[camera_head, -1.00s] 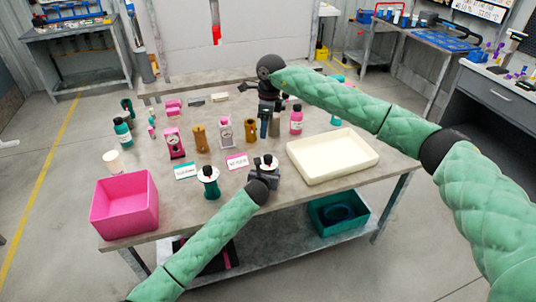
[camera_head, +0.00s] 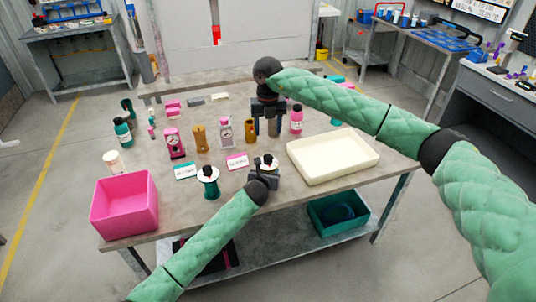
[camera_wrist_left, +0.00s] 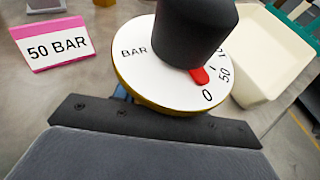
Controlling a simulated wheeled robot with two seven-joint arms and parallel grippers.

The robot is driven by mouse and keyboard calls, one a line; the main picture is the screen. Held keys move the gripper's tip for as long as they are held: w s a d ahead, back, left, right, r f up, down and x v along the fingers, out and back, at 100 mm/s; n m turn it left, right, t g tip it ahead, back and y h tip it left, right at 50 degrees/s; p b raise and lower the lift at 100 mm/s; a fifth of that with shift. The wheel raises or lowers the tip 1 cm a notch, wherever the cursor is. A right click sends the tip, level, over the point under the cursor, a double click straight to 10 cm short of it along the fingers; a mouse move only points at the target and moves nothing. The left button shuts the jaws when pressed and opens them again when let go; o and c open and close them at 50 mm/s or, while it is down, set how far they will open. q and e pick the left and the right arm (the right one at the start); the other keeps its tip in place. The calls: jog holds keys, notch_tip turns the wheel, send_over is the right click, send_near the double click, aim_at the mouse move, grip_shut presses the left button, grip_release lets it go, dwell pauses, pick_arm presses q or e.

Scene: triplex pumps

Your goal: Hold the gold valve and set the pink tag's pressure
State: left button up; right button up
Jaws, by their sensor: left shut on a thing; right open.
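The gold valve (camera_wrist_left: 150,92) shows in the left wrist view with a gold rim, a white dial face, a black knob (camera_wrist_left: 195,30) and a red pointer (camera_wrist_left: 200,77) that lies between 0 and 50. In the head view it (camera_head: 266,162) stands at the table's front. My left gripper (camera_head: 263,178) is shut on the gold valve; its fingertips are partly hidden. The pink tag (camera_wrist_left: 52,44), reading 50 BAR, stands left of the dial; it also shows in the head view (camera_head: 237,161). My right gripper (camera_head: 266,131) is open and empty, pointing down above the table behind the valve.
A teal valve (camera_head: 208,181) and a teal tag (camera_head: 187,171) stand left of the gold valve. A pink bin (camera_head: 124,207) is at the front left, a cream tray (camera_head: 333,157) at the right. Bottles, including a pink one (camera_head: 296,120), and gauges stand behind.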

aim_at(268, 156)
jog(key=shift+m, duration=0.5)
notch_tip(268, 156, down, 12)
dwell(0.4)
jog(key=c, duration=1)
